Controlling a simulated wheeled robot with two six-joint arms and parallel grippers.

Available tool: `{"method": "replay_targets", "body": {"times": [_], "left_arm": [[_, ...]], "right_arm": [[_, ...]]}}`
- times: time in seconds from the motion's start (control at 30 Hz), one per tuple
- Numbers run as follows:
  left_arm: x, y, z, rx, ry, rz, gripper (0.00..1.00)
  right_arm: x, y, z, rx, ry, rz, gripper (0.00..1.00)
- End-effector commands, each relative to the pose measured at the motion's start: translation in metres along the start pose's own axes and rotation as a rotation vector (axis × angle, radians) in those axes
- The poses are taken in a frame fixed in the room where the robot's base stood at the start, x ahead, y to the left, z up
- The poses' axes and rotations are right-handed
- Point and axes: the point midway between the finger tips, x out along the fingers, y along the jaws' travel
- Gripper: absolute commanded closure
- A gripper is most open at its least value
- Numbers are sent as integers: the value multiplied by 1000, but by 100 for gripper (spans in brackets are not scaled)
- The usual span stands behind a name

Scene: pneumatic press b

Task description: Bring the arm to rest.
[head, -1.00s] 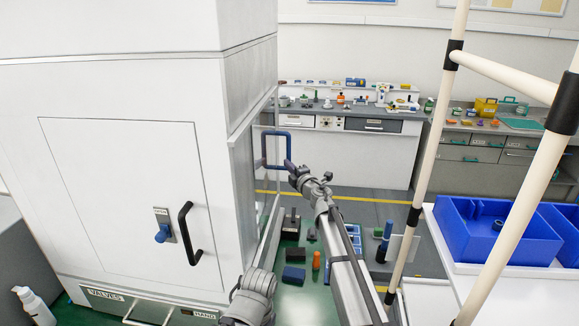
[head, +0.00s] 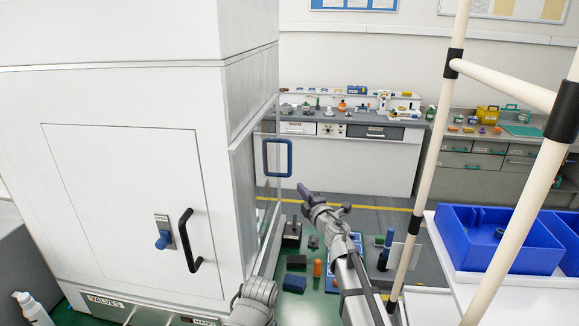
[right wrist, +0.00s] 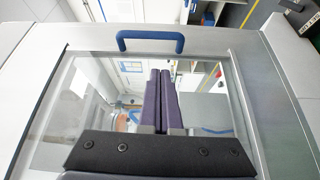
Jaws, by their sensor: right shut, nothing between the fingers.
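My right gripper (head: 303,191) is shut and empty in the head view, at the end of my right arm. It is to the right of and a little below the blue handle (head: 277,157) on the side door of the white press cabinet (head: 135,170), with a gap between them. In the right wrist view the shut purple fingers (right wrist: 159,75) are in front of the glass pane (right wrist: 110,75), and the blue handle (right wrist: 150,42) is above their tips, apart from them. My left gripper does not show in either view.
A cream pole frame (head: 433,150) stands right of my arm. Blue bins (head: 520,262) sit on a white surface (head: 455,280) at the right. A black door handle (head: 189,240) juts from the cabinet front. Small items lie on the green floor area below. A workbench (head: 345,155) is at the back.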

Motion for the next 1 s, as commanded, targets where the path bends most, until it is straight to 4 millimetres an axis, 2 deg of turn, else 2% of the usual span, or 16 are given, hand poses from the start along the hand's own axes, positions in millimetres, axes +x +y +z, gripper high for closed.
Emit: {"method": "replay_targets", "body": {"times": [0.1,0.17,0.3,0.43,0.57,0.6,0.7,0.8,0.9,1.0], "left_arm": [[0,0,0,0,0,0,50],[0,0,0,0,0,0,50],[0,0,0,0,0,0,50],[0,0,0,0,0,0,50],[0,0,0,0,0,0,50],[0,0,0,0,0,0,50],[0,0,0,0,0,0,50],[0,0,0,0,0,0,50],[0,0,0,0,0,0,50],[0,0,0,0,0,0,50]], "right_arm": [[-17,1,12,142,-159,22,100],[-30,-5,21,242,-269,19,100],[-70,-40,36,482,-530,-50,100],[-121,-92,31,690,-758,-193,100],[-182,-149,1,866,-966,-410,100],[-203,-164,-12,909,-1023,-488,100],[-252,-194,-47,988,-1140,-684,100],[-294,-212,-80,1031,-1223,-862,100],[-326,-220,-105,1050,-1277,-1003,100],[-347,-223,-122,1054,-1308,-1099,100]]}}
